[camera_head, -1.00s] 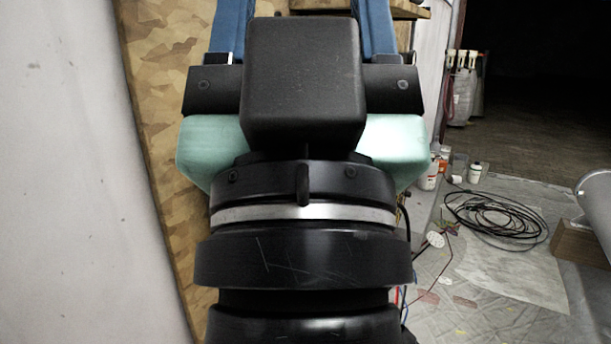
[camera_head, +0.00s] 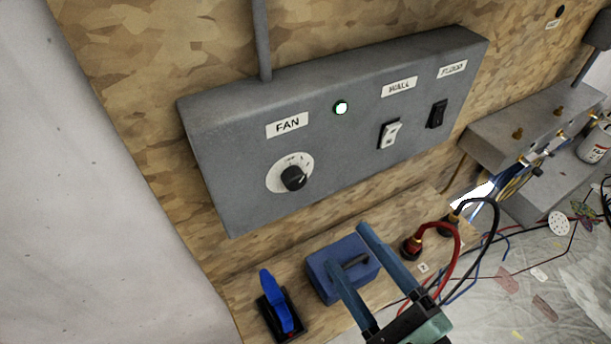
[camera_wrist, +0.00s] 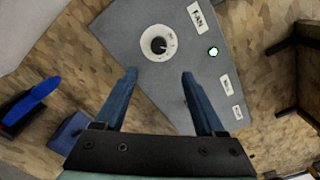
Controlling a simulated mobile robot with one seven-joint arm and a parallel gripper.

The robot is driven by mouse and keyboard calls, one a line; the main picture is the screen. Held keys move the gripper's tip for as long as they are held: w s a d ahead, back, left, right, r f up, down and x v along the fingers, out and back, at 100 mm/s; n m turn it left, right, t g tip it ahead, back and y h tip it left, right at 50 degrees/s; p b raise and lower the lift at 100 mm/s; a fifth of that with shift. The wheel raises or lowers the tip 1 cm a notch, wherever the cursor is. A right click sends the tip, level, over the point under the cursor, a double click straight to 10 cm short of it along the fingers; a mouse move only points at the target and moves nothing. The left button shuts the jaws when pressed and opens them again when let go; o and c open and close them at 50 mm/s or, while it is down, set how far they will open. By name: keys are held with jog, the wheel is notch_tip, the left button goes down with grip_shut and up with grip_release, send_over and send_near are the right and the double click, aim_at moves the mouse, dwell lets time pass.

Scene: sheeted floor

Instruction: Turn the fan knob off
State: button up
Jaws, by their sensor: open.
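The fan knob (camera_head: 293,178) is a black knob on a white dial, under the FAN label (camera_head: 288,125) on a grey control box (camera_head: 230,155). The knob also shows in the wrist view (camera_wrist: 158,45), beyond and between my fingertips. My gripper (camera_head: 355,248) has two blue fingers, spread apart and empty. In the head view it is below and right of the knob, in front of the lower board. In the wrist view my gripper (camera_wrist: 158,75) points toward the box without visible contact with the knob. The pointer's exact setting is too small to read.
A lit green lamp (camera_head: 341,107), a WALL switch (camera_head: 390,133) and a FLOOD switch (camera_head: 437,113) are on the same box. A blue lever (camera_head: 277,302), a blue block (camera_head: 325,275) and red and black cables (camera_head: 455,235) lie below. Open wall is left of the box.

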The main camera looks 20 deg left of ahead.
aim_at(297, 184)
jog(key=p+x, duration=0.1)
jog(key=x, duration=0.3)
jog(key=p+x, duration=0.1)
jog(key=x, duration=0.2)
jog(key=p+x, duration=0.1)
jog(key=x, duration=0.3)
jog(key=shift+a+r, duration=0.25)
jog(key=shift+a, duration=0.3)
jog(key=shift+w+a+f+p, duration=0.1)
jog(key=shift+w+a+p, duration=0.15)
jog(key=shift+a+p, duration=0.1)
grip_shut()
